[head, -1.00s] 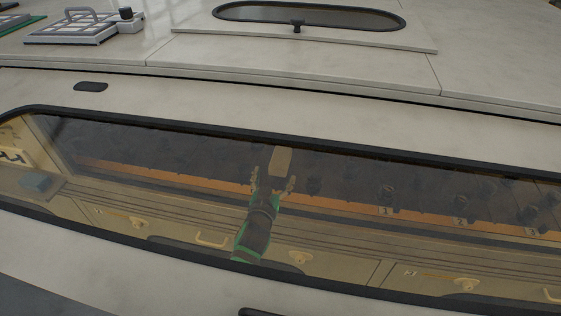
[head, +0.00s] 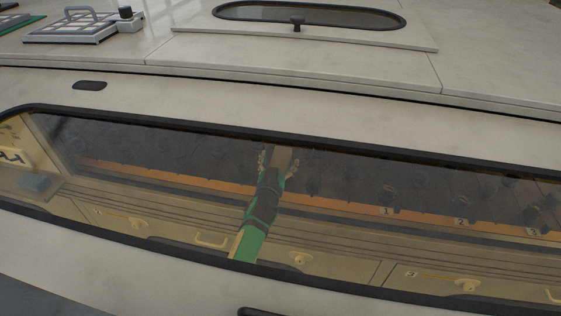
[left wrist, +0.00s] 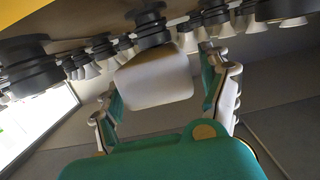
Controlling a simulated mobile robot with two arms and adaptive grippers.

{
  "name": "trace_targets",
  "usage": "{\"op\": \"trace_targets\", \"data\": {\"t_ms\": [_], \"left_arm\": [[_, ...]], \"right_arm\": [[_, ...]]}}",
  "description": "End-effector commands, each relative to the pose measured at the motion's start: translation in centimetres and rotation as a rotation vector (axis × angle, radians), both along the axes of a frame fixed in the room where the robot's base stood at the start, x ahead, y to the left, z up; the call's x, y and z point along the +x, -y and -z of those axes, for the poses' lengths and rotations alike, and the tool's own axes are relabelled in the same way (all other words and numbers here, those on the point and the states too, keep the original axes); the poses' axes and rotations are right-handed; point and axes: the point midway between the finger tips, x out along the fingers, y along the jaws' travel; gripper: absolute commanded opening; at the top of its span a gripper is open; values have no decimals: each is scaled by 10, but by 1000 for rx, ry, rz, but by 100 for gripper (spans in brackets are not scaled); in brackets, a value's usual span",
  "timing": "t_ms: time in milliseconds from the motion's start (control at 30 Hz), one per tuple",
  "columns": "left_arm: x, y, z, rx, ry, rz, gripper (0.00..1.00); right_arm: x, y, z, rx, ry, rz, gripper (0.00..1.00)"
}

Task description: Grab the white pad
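A white pad (left wrist: 155,80), a rounded block, shows in the left wrist view just below a black socket; I cannot tell whether they touch. In the head view the pad (head: 284,160) shows through the tinted window, its far end near the window's upper edge. My left gripper (head: 278,164) reaches in under the window. In the left wrist view its two fingers (left wrist: 163,92) stand open on either side of the pad. A narrow gap shows at the right finger; contact at the left finger is unclear. My right gripper is in neither view.
Several black sockets with pale bulbs (left wrist: 187,42) hang close around the left gripper. In the head view, numbered sockets (head: 388,196) line an orange strip (head: 345,206). A grey-blue block (head: 36,183) lies at the left. Drawer fronts (head: 340,268) run along the near side.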

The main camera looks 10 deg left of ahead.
Motion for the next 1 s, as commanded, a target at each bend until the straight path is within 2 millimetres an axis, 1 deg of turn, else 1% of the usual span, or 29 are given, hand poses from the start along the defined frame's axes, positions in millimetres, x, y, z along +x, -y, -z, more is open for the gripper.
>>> {"op": "trace_targets", "data": {"t_ms": [33,67,400,633,767,867,967,1000], "left_arm": [[0,0,0,0,0,0,70],[0,0,0,0,0,0,66],[0,0,0,1,0,0,23],[0,0,-1,1,1,0,22],[0,-1,-7,2,2,-1,22],[0,-1,-16,3,3,-1,22],[0,-1,-30,3,4,0,22],[0,-1,-38,2,5,0,22]], "right_arm": [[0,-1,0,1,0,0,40],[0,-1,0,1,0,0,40],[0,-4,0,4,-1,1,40],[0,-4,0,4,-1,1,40],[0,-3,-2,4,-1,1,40],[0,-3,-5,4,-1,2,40],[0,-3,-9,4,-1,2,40],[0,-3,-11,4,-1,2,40]]}}
